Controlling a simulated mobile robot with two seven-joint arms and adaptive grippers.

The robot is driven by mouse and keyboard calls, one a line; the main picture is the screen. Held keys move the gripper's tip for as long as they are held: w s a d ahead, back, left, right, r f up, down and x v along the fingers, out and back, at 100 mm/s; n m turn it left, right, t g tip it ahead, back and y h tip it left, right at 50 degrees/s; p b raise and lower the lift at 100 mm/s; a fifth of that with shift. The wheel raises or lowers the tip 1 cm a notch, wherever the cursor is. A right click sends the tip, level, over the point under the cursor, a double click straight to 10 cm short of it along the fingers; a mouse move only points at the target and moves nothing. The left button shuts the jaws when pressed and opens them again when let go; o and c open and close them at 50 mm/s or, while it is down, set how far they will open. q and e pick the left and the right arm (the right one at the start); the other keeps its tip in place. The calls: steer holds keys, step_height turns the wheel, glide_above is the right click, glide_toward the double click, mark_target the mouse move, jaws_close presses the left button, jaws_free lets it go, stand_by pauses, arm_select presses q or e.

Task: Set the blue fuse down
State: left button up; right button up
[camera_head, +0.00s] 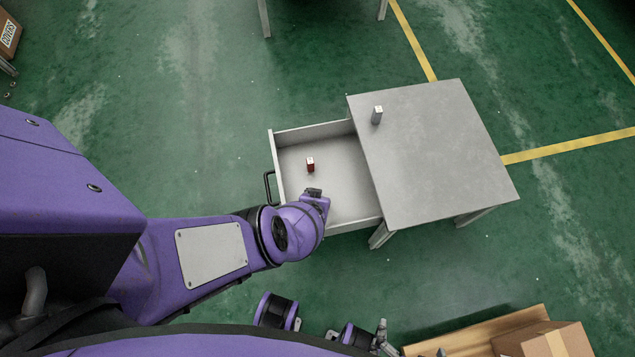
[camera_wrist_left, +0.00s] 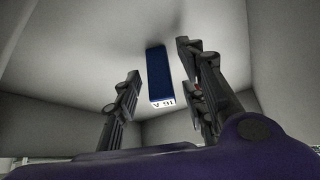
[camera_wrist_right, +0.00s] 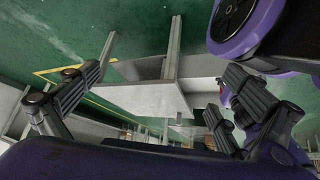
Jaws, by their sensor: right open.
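The blue fuse (camera_wrist_left: 158,76), with a white end marked 16 A, shows in the left wrist view inside the drawer (camera_head: 286,204). My left gripper (camera_wrist_left: 157,62) has its fingers on either side of it, with a visible gap at each side. It is open, and the fuse appears to stand on the drawer floor, though the contact is not clear. In the head view my left wrist hides the blue fuse and the left fingers. My right gripper (camera_wrist_right: 158,80) is open and empty, away from the drawer, with its fingers wide apart.
A red fuse (camera_head: 310,164) stands in the open drawer, behind my left wrist. A grey fuse (camera_head: 377,115) stands on the tabletop (camera_head: 435,155) near its left edge. Drawer walls surround my left gripper. Cardboard boxes (camera_head: 545,340) are at the lower right.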

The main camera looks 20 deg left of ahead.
arm_select(q)
steer(key=shift+r, duration=0.1)
steer(key=shift+r+p, duration=0.3)
steer(key=shift+p, duration=0.05)
steer(key=p+v, duration=1)
steer(key=v, duration=0.1)
steer(key=shift+s+r+p, duration=0.25)
steer(key=shift+r+p, duration=0.05)
steer(key=shift+p, duration=0.05)
arm_select(e)
step_height(320, 180, up, 10)
steer(key=w+d+t, duration=0.1)
steer(key=w, duration=0.1)
steer(key=shift+w+r, duration=0.2)
arm_select(q)
steer(key=shift+d, duration=0.1)
